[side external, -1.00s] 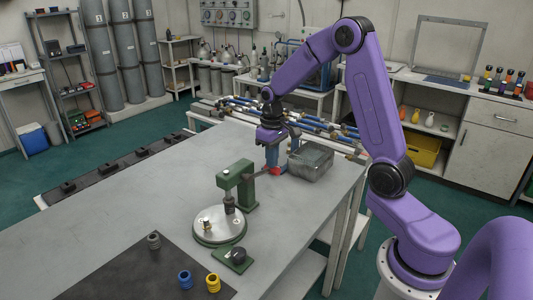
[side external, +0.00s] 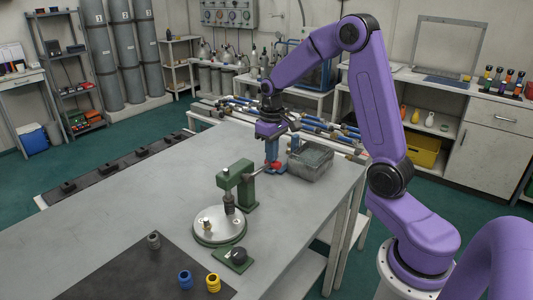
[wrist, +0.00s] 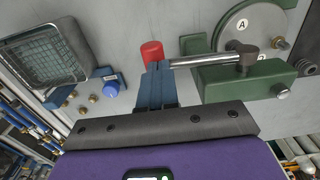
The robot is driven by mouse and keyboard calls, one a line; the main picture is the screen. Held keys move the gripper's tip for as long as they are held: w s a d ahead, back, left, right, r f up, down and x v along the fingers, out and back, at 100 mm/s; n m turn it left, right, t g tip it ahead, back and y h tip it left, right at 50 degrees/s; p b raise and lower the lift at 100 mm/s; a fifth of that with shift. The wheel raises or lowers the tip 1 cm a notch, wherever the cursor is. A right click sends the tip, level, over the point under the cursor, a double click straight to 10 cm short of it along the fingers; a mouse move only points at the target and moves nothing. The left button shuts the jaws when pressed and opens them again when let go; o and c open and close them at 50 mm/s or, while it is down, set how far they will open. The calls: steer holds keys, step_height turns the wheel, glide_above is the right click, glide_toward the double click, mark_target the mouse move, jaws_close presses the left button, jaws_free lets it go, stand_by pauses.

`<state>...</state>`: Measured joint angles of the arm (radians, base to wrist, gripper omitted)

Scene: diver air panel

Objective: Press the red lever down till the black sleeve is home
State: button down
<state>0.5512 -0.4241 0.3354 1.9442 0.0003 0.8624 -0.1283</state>
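The green lever press (side external: 235,180) stands on the grey bench. Its metal lever reaches right to a red end (side external: 277,165), which also shows in the wrist view (wrist: 152,51). My gripper (side external: 272,166) is upright at that end, its blue fingers together. In the wrist view the fingertips (wrist: 157,66) lie side by side at the lever's outer end, with the red end just past them; whether they touch it I cannot tell. A dark sleeve (side external: 229,204) is under the press head, above the round silver plate (side external: 212,227). How far it is seated is unclear.
A wire-mesh basket (side external: 314,161) stands close to the right of my gripper. A blue knob (wrist: 110,87) is near it. A dark mat (side external: 130,268) with grey, blue and yellow rings lies at the front.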

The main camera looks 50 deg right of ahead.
step_height(320, 180, up, 10)
steer(key=shift+f, duration=0.15)
stand_by(1.4)
steer(key=s+a+f+n, duration=0.2)
steer(key=s+a+n, duration=0.4)
steer(key=s+a, duration=0.75)
steer(key=s+a+f+n, duration=0.1)
steer(key=s+f+n, duration=0.1)
steer(key=s, duration=0.5)
steer(key=s+a+f+n, duration=0.2)
steer(key=s+n, duration=0.2)
steer(key=s, duration=0.4)
steer(key=shift+s+n, duration=0.3)
